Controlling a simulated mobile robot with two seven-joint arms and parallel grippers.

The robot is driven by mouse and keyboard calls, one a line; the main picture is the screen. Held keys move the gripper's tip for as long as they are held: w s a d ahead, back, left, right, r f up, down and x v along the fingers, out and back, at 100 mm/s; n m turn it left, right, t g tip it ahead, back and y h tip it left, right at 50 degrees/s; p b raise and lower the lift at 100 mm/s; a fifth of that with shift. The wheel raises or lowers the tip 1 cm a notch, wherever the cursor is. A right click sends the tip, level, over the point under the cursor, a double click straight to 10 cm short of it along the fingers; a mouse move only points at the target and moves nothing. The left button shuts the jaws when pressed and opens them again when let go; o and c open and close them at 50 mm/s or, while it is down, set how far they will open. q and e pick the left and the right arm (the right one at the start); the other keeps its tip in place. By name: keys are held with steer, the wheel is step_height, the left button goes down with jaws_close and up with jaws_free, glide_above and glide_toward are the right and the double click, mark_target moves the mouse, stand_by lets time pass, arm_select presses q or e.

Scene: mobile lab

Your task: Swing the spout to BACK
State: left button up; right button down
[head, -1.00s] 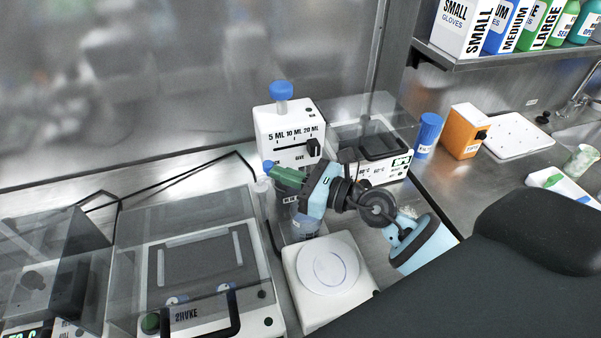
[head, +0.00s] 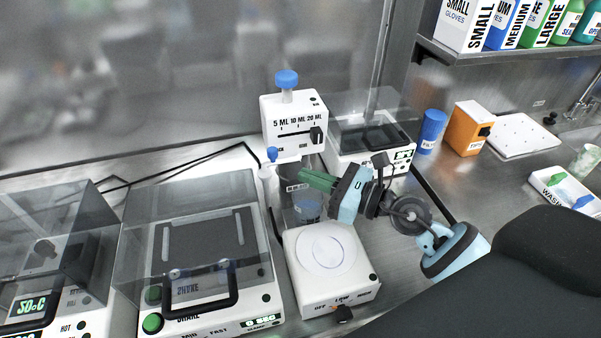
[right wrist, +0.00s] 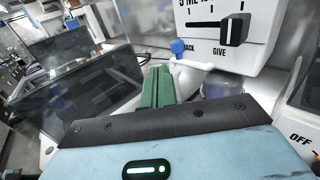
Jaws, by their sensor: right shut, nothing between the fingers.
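The dispenser (head: 293,125) is a white box with a blue knob on top and a slider on its front. A white part with a blue tip, which looks like the spout (head: 268,174), is at its lower left; it also shows in the right wrist view (right wrist: 193,76), below the BACK and GIVE labels. My right gripper (head: 305,177) is shut and empty, its green fingers just right of the blue-tipped part in the head view. In the right wrist view its fingers (right wrist: 159,84) are together, close to that part; I cannot tell whether they touch it. My left gripper is not in view.
A clear beaker (head: 307,207) stands below my right gripper. A white plate device (head: 358,287) is in front of it. A shaker with a clear lid (head: 262,298) is to the left, and another lidded device (head: 403,160) is right of the dispenser.

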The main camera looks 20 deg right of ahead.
steer(key=v, duration=0.2)
steer(key=b+v, duration=0.1)
steer(key=a+v, duration=0.1)
steer(key=v, duration=0.1)
steer(key=shift+s+d+f, duration=0.25)
steer(key=shift+s, duration=0.35)
steer(key=shift+s+d+r+b, duration=0.15)
steer(key=shift+s+d+b, duration=0.05)
steer(key=shift+s+b, duration=0.2)
